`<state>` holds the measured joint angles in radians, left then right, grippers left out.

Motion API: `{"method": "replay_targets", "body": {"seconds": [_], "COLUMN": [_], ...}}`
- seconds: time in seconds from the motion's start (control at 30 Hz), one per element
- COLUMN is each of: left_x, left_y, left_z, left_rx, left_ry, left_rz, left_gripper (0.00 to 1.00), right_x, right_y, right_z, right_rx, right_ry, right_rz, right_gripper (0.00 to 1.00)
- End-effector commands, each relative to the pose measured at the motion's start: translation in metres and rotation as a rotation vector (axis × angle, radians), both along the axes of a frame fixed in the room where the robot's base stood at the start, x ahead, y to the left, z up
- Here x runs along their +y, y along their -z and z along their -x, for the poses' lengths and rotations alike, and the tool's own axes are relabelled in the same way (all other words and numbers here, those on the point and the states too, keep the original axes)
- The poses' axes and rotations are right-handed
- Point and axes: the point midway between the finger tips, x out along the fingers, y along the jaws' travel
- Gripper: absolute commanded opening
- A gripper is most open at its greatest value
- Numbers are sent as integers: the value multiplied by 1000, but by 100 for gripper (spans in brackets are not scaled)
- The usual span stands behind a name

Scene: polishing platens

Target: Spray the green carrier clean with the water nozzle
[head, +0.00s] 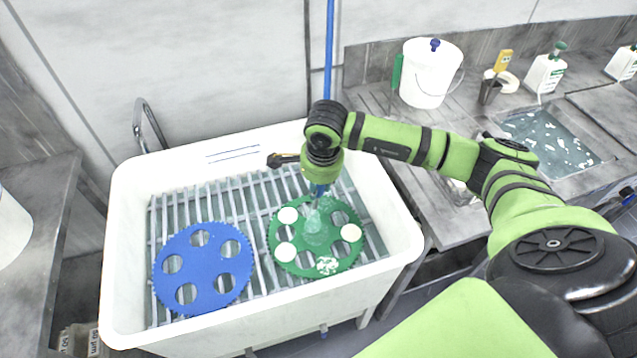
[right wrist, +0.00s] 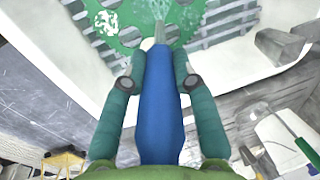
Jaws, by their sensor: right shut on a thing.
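The green carrier (head: 290,262) lies on the slatted rack in the white tub, right of the blue carrier (head: 238,284). White round discs sit in some of its holes, and a patch of white residue (head: 327,265) is at its front edge. My right gripper (head: 318,188) is above the green carrier, shut on the blue water nozzle (right wrist: 160,95), which points down at it. Pale spray (head: 316,225) spreads on the carrier's middle. In the right wrist view the green carrier (right wrist: 130,32) also shows white residue. My left gripper is not in view.
The white tub (head: 128,225) has raised walls around the rack (head: 262,200). A blue hose (head: 329,60) hangs from above. A white bucket (head: 425,85), bottles (head: 545,72) and a water-filled sink (head: 550,140) are on the right counter.

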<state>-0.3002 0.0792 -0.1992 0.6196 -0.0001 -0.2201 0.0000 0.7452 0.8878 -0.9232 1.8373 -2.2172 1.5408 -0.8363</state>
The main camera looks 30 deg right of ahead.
Motion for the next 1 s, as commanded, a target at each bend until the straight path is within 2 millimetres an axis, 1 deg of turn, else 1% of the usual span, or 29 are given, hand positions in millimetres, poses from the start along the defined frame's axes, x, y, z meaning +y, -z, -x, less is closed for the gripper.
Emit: {"method": "replay_targets", "body": {"seconds": [1.0], "left_x": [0], "left_y": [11], "left_z": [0], "left_rx": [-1], "left_ry": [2], "left_rz": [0], "left_gripper": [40], "right_x": [80], "right_y": [0], "right_z": [6], "right_rx": [-3], "right_ry": [-2], "right_rz": [-2], "right_gripper": [0]}}
